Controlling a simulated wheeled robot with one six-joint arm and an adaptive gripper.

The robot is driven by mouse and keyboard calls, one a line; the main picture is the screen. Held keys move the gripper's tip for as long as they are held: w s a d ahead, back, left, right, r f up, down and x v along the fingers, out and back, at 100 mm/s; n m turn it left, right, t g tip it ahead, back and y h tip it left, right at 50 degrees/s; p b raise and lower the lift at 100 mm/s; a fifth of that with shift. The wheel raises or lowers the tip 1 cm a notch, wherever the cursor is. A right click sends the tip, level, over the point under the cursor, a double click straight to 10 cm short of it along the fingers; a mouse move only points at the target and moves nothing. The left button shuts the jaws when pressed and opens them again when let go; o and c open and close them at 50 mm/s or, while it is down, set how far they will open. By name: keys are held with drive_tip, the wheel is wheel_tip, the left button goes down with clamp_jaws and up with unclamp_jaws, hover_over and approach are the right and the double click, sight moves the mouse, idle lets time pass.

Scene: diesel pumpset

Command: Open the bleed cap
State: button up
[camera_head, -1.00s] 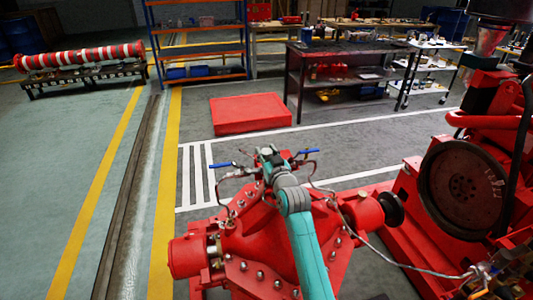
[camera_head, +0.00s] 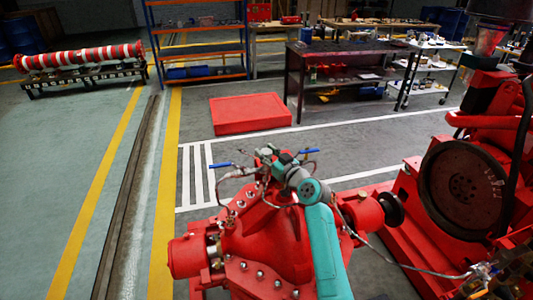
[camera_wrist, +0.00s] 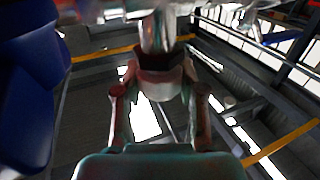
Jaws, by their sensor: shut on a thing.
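In the wrist view, my gripper (camera_wrist: 160,82) has its two fingers on either side of a small rounded reddish-brown and grey piece, which looks like the bleed cap (camera_wrist: 160,90). The fingers are shut on it. A shiny metal stem (camera_wrist: 157,30) stands beyond it. In the head view, my gripper (camera_head: 266,157) is at the top of the red pump casing (camera_head: 265,240), between two blue-handled valves, left (camera_head: 220,165) and right (camera_head: 309,151). The cap itself cannot be made out there, as my wrist and the fittings cover it.
A large blurred blue shape (camera_wrist: 25,90) is close on the left in the wrist view. Thin hoses run beside the valves. The red engine with its dark flywheel (camera_head: 465,188) stands to the right. Clear floor and a red block (camera_head: 250,113) lie behind the pump.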

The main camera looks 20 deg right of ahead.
sight(267, 151)
idle(0.3)
drive_tip(key=o, duration=1.2)
drive_tip(key=shift+c, duration=0.2)
wheel_tip(267, 151, up, 10)
drive_tip(key=shift+f, duration=0.1)
